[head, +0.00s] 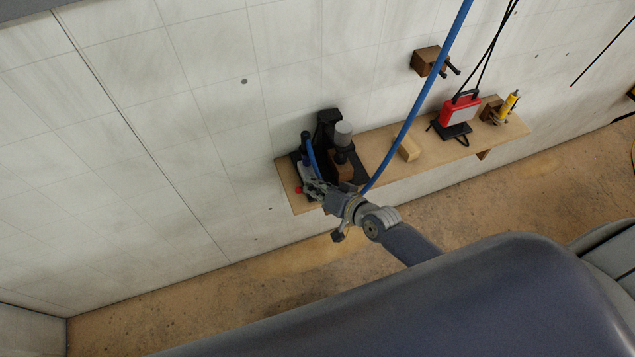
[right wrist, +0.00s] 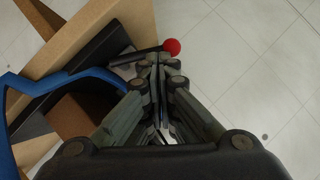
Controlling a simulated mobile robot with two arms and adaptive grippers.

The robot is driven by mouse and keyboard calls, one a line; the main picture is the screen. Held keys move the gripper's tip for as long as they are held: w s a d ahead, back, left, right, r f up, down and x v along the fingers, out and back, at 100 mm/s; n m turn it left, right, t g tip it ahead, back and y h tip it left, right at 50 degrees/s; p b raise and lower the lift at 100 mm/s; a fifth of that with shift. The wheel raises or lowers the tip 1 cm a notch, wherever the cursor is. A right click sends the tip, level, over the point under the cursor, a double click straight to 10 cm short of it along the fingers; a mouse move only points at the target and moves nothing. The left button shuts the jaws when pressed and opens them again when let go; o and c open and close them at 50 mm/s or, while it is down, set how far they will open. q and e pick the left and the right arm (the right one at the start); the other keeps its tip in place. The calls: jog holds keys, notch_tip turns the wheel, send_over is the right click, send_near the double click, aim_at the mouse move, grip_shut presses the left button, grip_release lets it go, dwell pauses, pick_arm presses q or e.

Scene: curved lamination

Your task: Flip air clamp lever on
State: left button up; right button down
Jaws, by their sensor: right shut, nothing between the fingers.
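The air clamp's lever is a dark rod with a red ball knob (right wrist: 172,46). In the right wrist view the rod runs from the dark base on the left to the knob, just beyond my fingertips. The red knob (head: 298,190) also shows at the left end of the wall shelf in the head view. The clamp assembly (head: 323,130) is black, with a grey cylinder and a wooden block. My right gripper (right wrist: 158,62) is shut and empty, its tips close to the rod; I cannot tell whether they touch. The gripper (head: 316,187) partly hides the clamp in the head view. My left gripper is not in view.
The wooden shelf (head: 375,149) is fixed along the tiled wall. It bears a small wood block (head: 409,148), a red device (head: 460,108) and a yellow cylinder (head: 510,101). A blue hose (head: 420,98) crosses close to my right arm. The wall left of the shelf is clear.

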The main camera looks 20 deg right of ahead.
jog(key=shift+a, duration=0.25)
jog(key=shift+d, duration=0.1)
